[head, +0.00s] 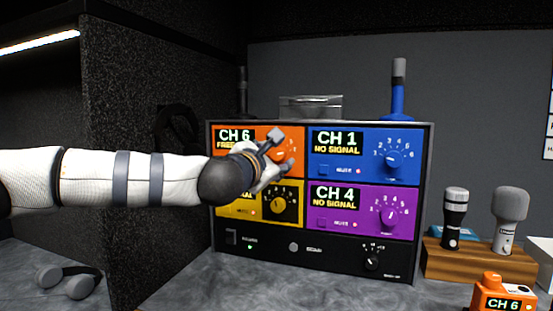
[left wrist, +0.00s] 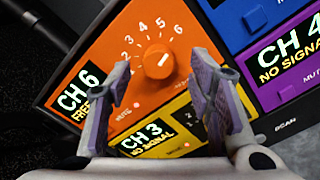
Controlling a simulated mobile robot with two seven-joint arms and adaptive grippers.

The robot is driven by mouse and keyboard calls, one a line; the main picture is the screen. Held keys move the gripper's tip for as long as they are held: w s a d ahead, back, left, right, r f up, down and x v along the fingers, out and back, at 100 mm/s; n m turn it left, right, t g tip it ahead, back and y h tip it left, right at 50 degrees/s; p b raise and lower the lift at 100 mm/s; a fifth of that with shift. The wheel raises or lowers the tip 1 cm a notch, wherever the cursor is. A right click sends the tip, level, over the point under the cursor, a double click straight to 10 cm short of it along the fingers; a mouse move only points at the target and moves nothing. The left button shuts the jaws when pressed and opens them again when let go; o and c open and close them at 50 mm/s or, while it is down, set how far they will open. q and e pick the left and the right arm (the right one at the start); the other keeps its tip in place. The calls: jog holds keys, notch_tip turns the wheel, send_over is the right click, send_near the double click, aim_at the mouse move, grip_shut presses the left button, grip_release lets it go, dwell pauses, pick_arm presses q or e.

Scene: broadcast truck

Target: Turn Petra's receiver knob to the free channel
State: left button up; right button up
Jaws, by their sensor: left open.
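The orange receiver panel (head: 229,160) is at the upper left of the receiver rack. Its display reads CH 6, with a partly covered line starting "FREE" below. Its orange knob (left wrist: 159,62) has a white mark pointing up and right, toward the 6. My left gripper (head: 281,150) is in front of this panel and hides part of its dial in the head view. In the left wrist view the gripper (left wrist: 162,78) is open, its fingers apart either side of the knob's lower part; contact does not show. An orange pack (head: 502,294) reading CH 6 stands at the lower right. My right gripper is not in view.
Blue CH 1 (head: 345,165), purple CH 4 (head: 338,213) and yellow CH 3 (left wrist: 150,138) panels adjoin, each reading NO SIGNAL. Two microphones stand in a wooden block (head: 465,263) at right. The front counter is mostly clear.

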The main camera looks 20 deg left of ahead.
pick_arm(q)
jog(key=shift+w+r, duration=0.1)
jog(key=shift+w, duration=0.8)
grip_shut()
